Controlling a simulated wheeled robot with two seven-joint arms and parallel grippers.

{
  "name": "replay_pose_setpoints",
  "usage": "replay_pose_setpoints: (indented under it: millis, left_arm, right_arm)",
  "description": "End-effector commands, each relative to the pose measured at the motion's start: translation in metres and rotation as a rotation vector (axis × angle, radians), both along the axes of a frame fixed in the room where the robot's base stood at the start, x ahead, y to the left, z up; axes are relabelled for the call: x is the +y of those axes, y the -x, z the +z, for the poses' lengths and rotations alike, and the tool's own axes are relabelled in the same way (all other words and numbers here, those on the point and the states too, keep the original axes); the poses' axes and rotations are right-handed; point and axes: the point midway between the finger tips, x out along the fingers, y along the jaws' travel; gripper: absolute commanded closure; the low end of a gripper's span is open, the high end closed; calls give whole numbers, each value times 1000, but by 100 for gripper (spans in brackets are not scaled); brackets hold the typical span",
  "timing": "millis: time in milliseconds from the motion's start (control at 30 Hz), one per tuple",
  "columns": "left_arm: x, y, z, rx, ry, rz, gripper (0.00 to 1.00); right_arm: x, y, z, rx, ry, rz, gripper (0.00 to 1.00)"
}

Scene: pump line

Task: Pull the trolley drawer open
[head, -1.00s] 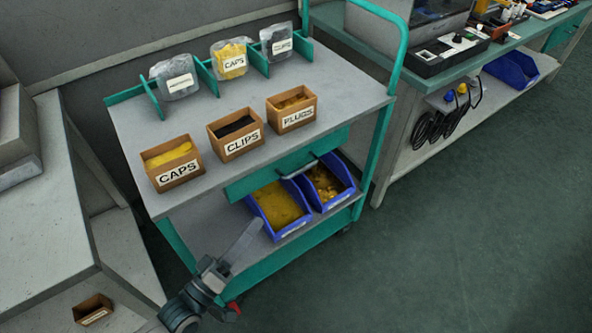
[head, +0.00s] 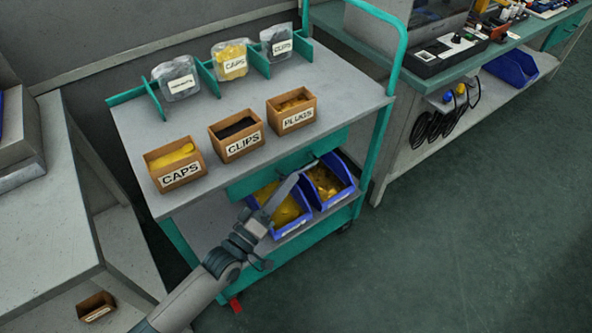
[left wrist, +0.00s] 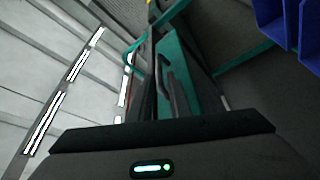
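The trolley (head: 340,100) is teal and grey. Its teal drawer (head: 247,184) sits under the top shelf, and its front looks flush with the shelf edge. A grey bar handle (head: 308,166) is on the drawer front. My left gripper (head: 294,182) reaches up from below, its fingertips close to the handle; contact cannot be made out. In the left wrist view the teal drawer front (left wrist: 172,50) and the handle (left wrist: 163,70) show between dark fingers that look apart. My right gripper is out of view.
Boxes of caps (head: 174,164), clips (head: 237,137) and plugs (head: 292,111) stand on the top shelf. Blue bins (head: 330,181) sit below the drawer, close to my left gripper. A grey bench (head: 40,200) is at left. The floor at right is clear.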

Motion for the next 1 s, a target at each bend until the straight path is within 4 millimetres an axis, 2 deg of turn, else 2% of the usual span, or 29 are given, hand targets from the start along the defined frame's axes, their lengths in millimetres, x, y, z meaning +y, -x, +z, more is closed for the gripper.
replay_pose_setpoints:
  millis: [167,300,467,700,800,1000]
  left_arm:
    - [-15,-21,6,-2,0,1,83]
    - [-21,-29,8,0,1,-1,83]
    - [-24,-33,8,0,0,-1,83]
    - [-24,-33,8,0,0,-1,83]
    - [-24,-33,8,0,0,-1,100]
    - [-24,-33,9,0,0,0,100]
  right_arm:
    - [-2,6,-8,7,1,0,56]
    - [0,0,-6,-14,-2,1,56]
    - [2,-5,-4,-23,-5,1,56]
    - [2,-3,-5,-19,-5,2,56]
    - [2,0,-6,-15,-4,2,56]
    - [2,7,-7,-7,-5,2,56]
